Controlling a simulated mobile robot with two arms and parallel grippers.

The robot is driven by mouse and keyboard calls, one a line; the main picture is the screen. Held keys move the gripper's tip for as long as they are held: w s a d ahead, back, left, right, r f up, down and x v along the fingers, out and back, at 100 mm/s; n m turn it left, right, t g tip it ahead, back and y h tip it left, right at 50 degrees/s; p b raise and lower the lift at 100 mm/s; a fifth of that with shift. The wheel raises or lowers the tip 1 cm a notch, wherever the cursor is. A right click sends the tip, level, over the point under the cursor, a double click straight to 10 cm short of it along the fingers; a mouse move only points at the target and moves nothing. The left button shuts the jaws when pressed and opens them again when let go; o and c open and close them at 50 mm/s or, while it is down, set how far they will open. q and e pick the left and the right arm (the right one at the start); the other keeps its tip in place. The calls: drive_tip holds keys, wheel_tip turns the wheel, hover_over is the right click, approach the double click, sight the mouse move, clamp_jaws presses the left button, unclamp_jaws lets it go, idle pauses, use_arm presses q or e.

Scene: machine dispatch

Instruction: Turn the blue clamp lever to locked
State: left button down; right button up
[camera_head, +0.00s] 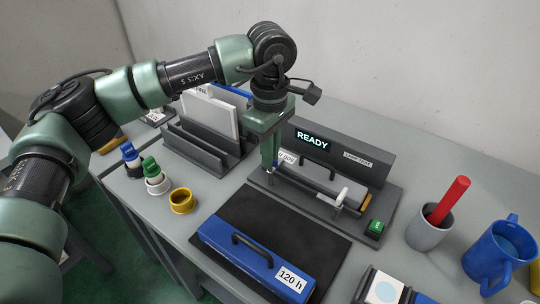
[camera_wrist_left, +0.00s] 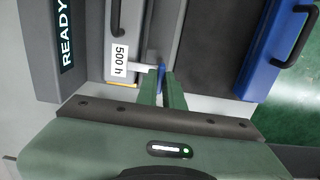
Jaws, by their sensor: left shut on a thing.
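The blue clamp lever (camera_wrist_left: 161,70) shows as a small blue piece between my left fingertips in the left wrist view. My left gripper (camera_wrist_left: 161,75) is shut on it. In the head view my left gripper (camera_head: 270,160) points down at the left end of the machine (camera_head: 385,200), and a bit of blue shows at its fingers. A grey module with a "500 h" label (camera_wrist_left: 118,60) lies in the machine beside the lever. The display (camera_head: 312,140) reads READY. The fingers hide most of the lever, so I cannot tell its exact angle. My right gripper is not in view.
A blue "120 h" module (camera_head: 270,262) lies on a black mat (camera_head: 245,210) in front. A grey cup with a red stick (camera_head: 428,234) and a blue mug (camera_head: 492,258) stand right. A rack (camera_head: 195,150), bottles and a yellow ring (camera_head: 182,201) stand left.

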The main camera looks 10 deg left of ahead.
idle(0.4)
use_arm(q)
drive_tip(key=c, duration=1.5)
unclamp_jaws()
drive_tip(key=shift+c, duration=0.2)
drive_tip(key=shift+r, duration=0.1)
wheel_tip(320, 180, up, 8)
drive_tip(key=shift+f+b, duration=0.2)
drive_tip(key=shift+b, duration=0.35)
